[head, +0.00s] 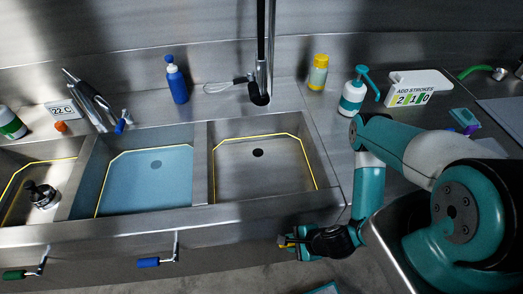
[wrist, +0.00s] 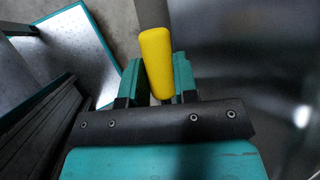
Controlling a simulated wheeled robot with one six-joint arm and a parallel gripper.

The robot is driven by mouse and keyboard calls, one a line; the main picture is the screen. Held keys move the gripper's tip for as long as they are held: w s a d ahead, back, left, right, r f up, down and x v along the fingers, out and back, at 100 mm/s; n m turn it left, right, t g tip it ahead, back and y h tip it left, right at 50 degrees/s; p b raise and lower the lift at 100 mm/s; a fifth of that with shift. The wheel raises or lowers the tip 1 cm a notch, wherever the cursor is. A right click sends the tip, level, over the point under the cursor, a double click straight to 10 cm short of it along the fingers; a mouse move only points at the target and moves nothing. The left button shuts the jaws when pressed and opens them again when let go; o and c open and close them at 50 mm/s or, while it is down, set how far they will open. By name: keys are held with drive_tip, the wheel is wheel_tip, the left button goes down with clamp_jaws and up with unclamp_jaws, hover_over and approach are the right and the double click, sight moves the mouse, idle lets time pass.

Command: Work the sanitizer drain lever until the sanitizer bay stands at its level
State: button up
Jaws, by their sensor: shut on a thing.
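The right bay (head: 235,180), in front of my gripper, looks empty, with a dark open drain hole (head: 258,152) and a yellow level line (head: 310,172) round its walls. It appears to be the sanitizer bay. My gripper (head: 287,242) is at the sink's front below this bay. In the wrist view my gripper (wrist: 157,80) is shut on the yellow lever handle (wrist: 156,55), which sits between the teal fingers. The lever's grey rod runs up out of the picture. In the head view my gripper hides most of this lever.
The middle bay (head: 201,190) holds blue water near its yellow line. Blue (head: 148,262) and green (head: 14,274) levers hang further left.

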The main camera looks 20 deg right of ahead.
drive_tip(key=shift+a+f+h+b, duration=0.1)
drive_tip(key=shift+f+h+b, duration=0.3)
drive_tip(key=shift+f, duration=0.05)
drive_tip(key=o, duration=0.5)
drive_tip(key=shift+c, duration=0.2)
drive_tip(key=shift+o, duration=0.4)
drive_tip(key=shift+w+r, duration=0.1)
drive_tip(key=shift+r, duration=0.05)
